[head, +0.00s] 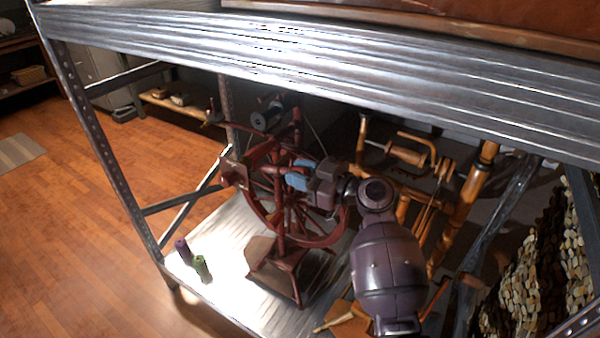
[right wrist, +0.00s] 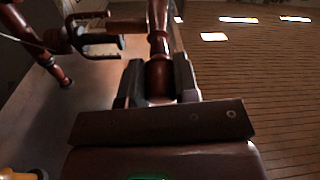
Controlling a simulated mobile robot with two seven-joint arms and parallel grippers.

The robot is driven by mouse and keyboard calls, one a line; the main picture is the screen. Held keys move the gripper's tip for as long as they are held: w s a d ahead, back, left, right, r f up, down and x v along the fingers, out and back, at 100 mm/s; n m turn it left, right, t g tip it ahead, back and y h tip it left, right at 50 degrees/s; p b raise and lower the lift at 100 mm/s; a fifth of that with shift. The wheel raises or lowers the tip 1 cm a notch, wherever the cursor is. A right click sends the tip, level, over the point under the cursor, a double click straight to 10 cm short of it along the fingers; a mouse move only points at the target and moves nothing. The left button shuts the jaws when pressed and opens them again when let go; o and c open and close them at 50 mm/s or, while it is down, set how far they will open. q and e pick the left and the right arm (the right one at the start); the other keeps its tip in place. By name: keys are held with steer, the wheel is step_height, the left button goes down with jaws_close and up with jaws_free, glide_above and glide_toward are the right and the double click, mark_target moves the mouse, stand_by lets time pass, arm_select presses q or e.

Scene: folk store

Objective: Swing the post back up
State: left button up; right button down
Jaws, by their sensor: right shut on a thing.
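A dark red wooden spinning wheel (head: 255,222) stands on the metal shelf, with its wheel, treadle base and spool assembly showing in the head view. My right gripper (head: 293,175) reaches in from the right, in front of the wheel. In the right wrist view its two fingers (right wrist: 158,78) are shut around a round, turned red-brown post (right wrist: 159,22). The post runs away from the gripper between the fingers. In the head view, the gripper and wheel parts overlap, so the post's exact tilt is hard to tell. My left gripper is not in view.
A purple spool (head: 183,251) and a green spool (head: 202,268) stand on the shelf's bare left front. A lighter wooden spinning wheel (head: 408,152) is close on the right. The metal shelf beam (head: 330,75) crosses above. Stacked pieces (head: 535,265) stand far right.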

mark_target(279, 166)
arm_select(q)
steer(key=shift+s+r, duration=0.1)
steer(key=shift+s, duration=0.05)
arm_select(e)
steer(key=shift+r, duration=0.15)
